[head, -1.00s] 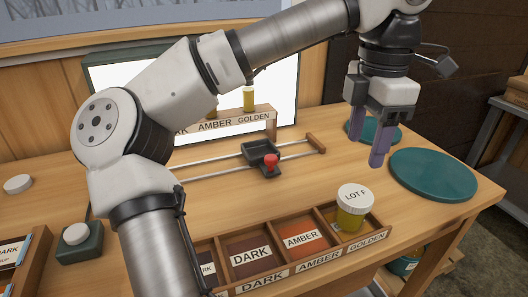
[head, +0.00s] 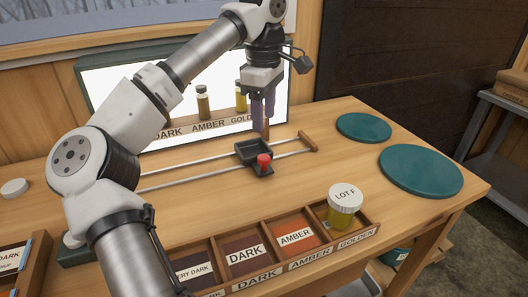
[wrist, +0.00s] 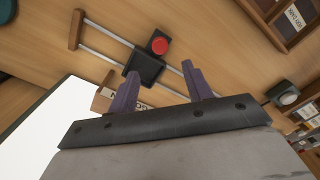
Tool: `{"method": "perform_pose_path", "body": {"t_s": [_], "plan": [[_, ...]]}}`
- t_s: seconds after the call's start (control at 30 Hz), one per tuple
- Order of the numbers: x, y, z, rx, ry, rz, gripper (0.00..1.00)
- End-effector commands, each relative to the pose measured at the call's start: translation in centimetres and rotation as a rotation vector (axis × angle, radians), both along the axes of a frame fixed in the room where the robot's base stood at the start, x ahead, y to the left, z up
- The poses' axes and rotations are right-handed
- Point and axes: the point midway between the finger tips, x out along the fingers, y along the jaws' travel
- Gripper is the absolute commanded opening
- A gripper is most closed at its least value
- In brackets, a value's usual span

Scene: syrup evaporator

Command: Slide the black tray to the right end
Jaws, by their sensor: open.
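The black tray (head: 249,150) with a red knob (head: 264,160) rides on two metal rails, short of the wooden end stop (head: 308,142) at their right end. My gripper (head: 263,118) is open and empty, above and just behind the tray, in front of the lit panel. In the wrist view the tray (wrist: 146,68) and red knob (wrist: 160,46) lie beyond the open fingers (wrist: 160,88), apart from them. The left part of the rails is partly hidden by my arm in the head view.
A compartment box (head: 316,262) at the front holds the LOT F jar (head: 344,206) in its right section. Two green discs (head: 421,171) lie on the right. Sample bottles (head: 203,102) stand on a labelled ledge at the lit panel. The table between box and rails is clear.

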Motion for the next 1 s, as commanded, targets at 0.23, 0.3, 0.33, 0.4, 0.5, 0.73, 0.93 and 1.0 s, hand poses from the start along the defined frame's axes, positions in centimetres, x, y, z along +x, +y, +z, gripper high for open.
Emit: {"method": "perform_pose_path", "body": {"t_s": [0.23, 0.3, 0.33, 0.4, 0.5, 0.73, 0.93, 1.0], "plan": [[-0.1, 0.0, -5.5, -0.001, 0.004, -0.001, 0.5], [-0.1, 0.0, -6.8, -0.001, 0.003, 0.0, 0.5], [-0.1, 0.0, -7.3, -0.001, 0.003, -0.001, 0.5], [-0.1, 0.0, -8.3, -0.001, 0.003, 0.0, 0.5], [-0.1, 0.0, -9.4, 0.0, 0.001, 0.0, 0.5], [-0.1, -0.1, -10.3, 0.0, 0.001, 0.0, 0.5], [-0.1, 0.0, -10.3, 0.0, 0.0, 0.001, 0.49], [-0.1, 0.0, -10.3, 0.0, 0.0, 0.001, 0.39]]}}
